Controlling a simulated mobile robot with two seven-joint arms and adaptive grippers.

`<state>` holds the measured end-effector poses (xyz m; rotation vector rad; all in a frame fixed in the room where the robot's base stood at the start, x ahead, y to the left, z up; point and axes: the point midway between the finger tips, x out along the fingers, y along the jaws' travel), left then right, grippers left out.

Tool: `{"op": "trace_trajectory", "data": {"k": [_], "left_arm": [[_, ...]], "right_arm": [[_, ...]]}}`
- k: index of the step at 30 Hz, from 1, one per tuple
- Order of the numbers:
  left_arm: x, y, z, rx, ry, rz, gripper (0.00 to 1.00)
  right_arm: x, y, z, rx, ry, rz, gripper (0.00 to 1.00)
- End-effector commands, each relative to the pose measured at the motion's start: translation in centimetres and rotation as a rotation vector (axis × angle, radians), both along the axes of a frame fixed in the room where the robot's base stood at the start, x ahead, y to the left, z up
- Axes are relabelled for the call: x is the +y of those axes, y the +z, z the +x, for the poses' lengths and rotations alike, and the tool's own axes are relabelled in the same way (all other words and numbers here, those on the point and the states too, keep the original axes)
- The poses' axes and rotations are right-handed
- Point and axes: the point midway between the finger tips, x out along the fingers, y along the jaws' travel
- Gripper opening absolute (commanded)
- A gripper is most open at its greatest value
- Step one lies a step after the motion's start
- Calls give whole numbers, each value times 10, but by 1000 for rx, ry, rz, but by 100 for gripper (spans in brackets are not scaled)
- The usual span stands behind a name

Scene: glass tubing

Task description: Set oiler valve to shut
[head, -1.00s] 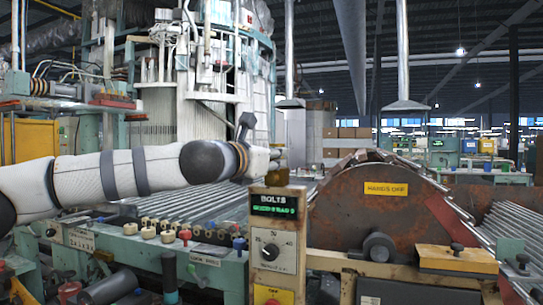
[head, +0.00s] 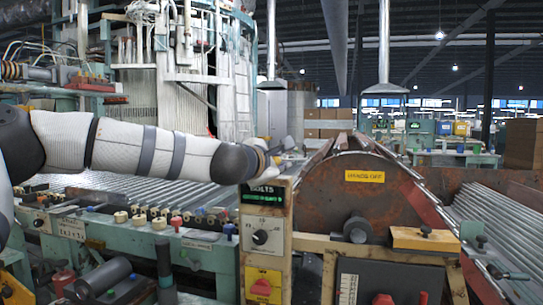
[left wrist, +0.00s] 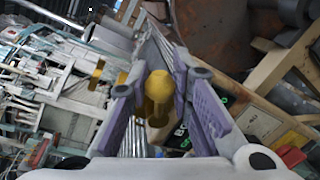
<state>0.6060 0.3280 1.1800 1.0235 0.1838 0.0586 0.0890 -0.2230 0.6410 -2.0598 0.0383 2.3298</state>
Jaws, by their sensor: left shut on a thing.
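In the left wrist view, a yellow, round-ended knob (left wrist: 159,92) stands between the two purple fingers of my left gripper (left wrist: 163,84). It looks like the oiler valve's handle, and the gripper is shut on it. The position of the valve cannot be read from this angle. In the head view my left arm reaches in from the left, and its gripper (head: 272,154) is at the top of the control box, small and partly hidden by the wrist. The valve itself is hidden there. My right gripper does not show.
The control box (head: 260,238) labelled BOLTS, with a dial and red knob, stands just below my wrist. A rusty drum housing (head: 345,205) with a yellow sign is to its right. Glass tubes (head: 150,186) lie under my arm. Other yellow fittings (left wrist: 97,75) show left of the fingers.

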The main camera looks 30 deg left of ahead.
Motion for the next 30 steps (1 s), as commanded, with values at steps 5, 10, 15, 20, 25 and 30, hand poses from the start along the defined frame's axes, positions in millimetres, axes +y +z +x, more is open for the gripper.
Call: {"op": "trace_trajectory", "data": {"k": [5,10,15,20,25,30], "left_arm": [[-3,-7,1,36,2,157,0],[-6,-13,1,67,1,290,0],[-6,-19,2,92,2,395,0],[-6,-23,2,109,2,465,0],[-6,-25,2,120,3,508,0],[-6,-26,2,124,3,529,0]], "right_arm": [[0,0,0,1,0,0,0],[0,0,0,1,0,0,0],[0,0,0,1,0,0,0],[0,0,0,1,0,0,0],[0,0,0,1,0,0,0],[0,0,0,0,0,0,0]]}}
